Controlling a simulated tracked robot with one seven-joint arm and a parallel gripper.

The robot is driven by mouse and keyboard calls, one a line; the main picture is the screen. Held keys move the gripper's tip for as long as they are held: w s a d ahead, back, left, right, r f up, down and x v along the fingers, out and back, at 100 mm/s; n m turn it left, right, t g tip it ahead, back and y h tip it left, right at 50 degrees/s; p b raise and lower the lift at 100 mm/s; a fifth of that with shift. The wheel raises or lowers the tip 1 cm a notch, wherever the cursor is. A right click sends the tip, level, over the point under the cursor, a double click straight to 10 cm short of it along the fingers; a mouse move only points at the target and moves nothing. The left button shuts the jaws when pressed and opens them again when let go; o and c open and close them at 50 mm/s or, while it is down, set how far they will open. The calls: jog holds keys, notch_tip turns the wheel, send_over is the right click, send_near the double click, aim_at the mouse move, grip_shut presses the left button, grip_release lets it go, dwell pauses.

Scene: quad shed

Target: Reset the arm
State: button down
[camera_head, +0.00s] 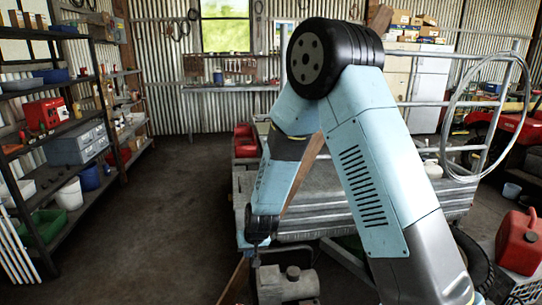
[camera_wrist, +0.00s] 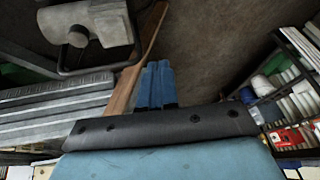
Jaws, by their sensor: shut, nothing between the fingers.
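My arm (camera_head: 365,160) rises from the lower right of the head view, bends at a high black joint and reaches down to the left. Its wrist end hangs beside the trailer's left corner, above the floor. My gripper (camera_wrist: 155,72) shows in the wrist view as blue fingers set side by side. It is shut with nothing held. Its fingers cannot be made out clearly in the head view.
A grey slatted trailer (camera_head: 330,210) stands close by my arm. A grey machine (camera_head: 288,284) and wooden handle (camera_wrist: 140,62) are near the gripper. Loaded shelves (camera_head: 75,140) line the left. A red fuel can (camera_head: 520,243) sits at right. The left-centre floor is clear.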

jog(key=s+d+r+m+t, duration=0.1)
jog(key=s+d+r, duration=0.2)
jog(key=d+r, duration=0.8)
jog(key=s+d+r, duration=0.3)
jog(key=d+r, duration=0.3)
jog(key=r, duration=0.9)
jog(key=s+d+r+m+h, duration=0.1)
jog(key=s+d+r, duration=0.4)
jog(key=s, duration=0.5)
jog(key=s+d+r+m+h, duration=0.1)
jog(key=s+d+r, duration=0.4)
jog(key=s+d, duration=0.4)
jog(key=shift+s+r+t+h, duration=0.2)
jog(key=shift+s+t+h, duration=0.1)
jog(key=shift+s+h, duration=0.15)
